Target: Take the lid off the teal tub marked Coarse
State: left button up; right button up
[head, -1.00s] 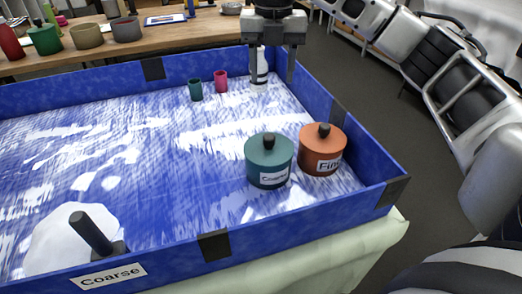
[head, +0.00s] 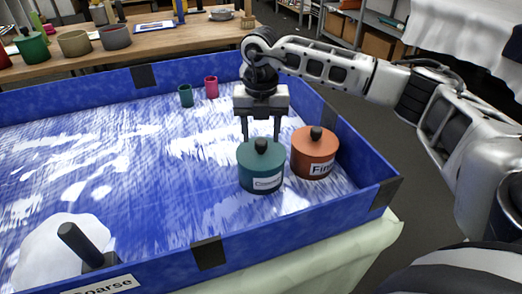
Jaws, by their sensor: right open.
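The teal tub (head: 259,181) with a label that reads Coarse stands upright in the blue tray, near its right end. Its teal lid (head: 247,151) is on, with a dark round knob (head: 261,145) on top. My right gripper (head: 261,135) points down over the tub, its two fingers apart and empty. The fingertips appear close to the knob and at or just behind the lid; the exact depth is hard to tell. My left gripper does not show.
An orange tub (head: 313,160) marked Fine stands close to the teal tub's right. The blue tray's walls (head: 290,225) surround both. A teal cup (head: 186,96) and a pink cup (head: 211,87) stand farther back. A white heap with a dark-handled tool (head: 80,242) lies front left.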

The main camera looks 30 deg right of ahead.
aim_at(260, 154)
jog(key=shift+f, duration=1.4)
jog(key=shift+s, duration=0.1)
jog(key=c, duration=1)
jog(key=shift+c, duration=0.2)
